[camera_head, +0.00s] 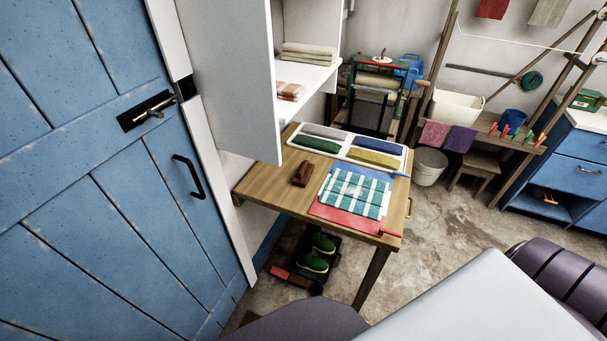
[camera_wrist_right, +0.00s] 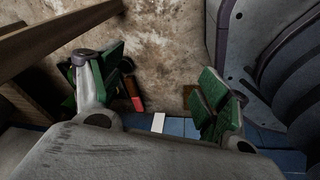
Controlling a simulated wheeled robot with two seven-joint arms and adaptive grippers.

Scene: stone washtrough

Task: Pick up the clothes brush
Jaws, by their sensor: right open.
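A brown wooden block-like brush (camera_head: 303,174), which looks like the clothes brush, lies on the left part of the wooden table (camera_head: 262,186) in the head view. Its bristles cannot be made out. Nothing is touching it from above. My right gripper (camera_wrist_right: 163,82) shows in the right wrist view with its two green-padded fingers spread wide and nothing between them. It points down over the stained floor, and the brush on the table is not visible there. My left gripper is not in view.
A white sectioned tray (camera_head: 348,163) with folded cloths stands behind the brush. A white cabinet (camera_head: 236,75) overhangs the table's left side. Green shoes (camera_head: 314,264) sit below. A blue door (camera_head: 95,170) stands left.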

